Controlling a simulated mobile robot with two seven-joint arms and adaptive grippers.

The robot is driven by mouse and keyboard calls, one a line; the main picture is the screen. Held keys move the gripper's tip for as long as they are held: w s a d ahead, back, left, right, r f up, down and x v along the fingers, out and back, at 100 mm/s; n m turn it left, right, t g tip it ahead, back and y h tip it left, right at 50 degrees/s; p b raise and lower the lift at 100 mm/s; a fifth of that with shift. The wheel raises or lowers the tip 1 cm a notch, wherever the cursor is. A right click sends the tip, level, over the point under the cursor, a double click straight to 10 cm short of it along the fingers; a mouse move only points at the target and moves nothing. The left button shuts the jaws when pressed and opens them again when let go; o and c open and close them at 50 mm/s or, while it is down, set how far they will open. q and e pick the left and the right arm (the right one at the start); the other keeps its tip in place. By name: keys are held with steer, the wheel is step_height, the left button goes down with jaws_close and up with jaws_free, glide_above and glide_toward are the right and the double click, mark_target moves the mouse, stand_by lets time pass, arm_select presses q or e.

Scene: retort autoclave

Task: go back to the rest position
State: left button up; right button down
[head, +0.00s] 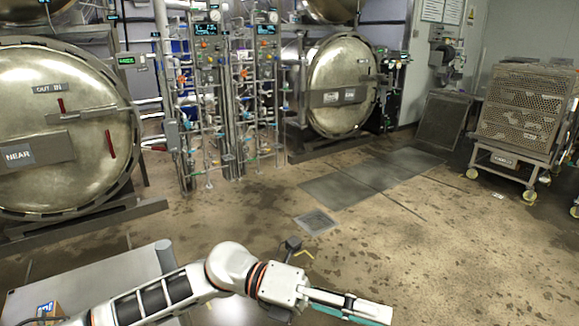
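My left arm comes in from the lower left and reaches right along the bottom of the head view. Its gripper (362,306) points right and slightly down, above the bare floor. I see the fingers from the side, with teal along the lower edge, so their opening is unclear. No object shows at the fingertips. My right gripper is outside the view.
A near round retort door (60,120) stands at left and another round door (342,85) farther back. Pipework (225,100) stands between them. A wheeled cart with perforated crates (518,112) is at right. The wet floor (420,240) in the middle is open, with a drain (316,222).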

arm_select(q)
steer(key=w+a+n+t+h, duration=0.45)
steer(key=w+n+t, duration=0.35)
steer(key=n+t, duration=0.65)
steer(key=w+a+f+n+t+y, duration=0.3)
steer(key=a+f+n+t+y, duration=0.7)
steer(key=f+n, duration=0.55)
steer(key=s+a+f+n+g+y, duration=0.4)
steer(key=s+a+f, duration=0.3)
steer(key=a+f, duration=0.2)
steer(key=s+a+f+n+g+y, duration=0.3)
steer(key=s+a+f+n, duration=0.4)
steer(key=f, duration=0.7)
steer(key=shift+s+a+f+n+g+y, duration=0.15)
steer(key=shift+s+a+n+g+y, duration=0.2)
steer(key=shift+s+a+y, duration=0.5)
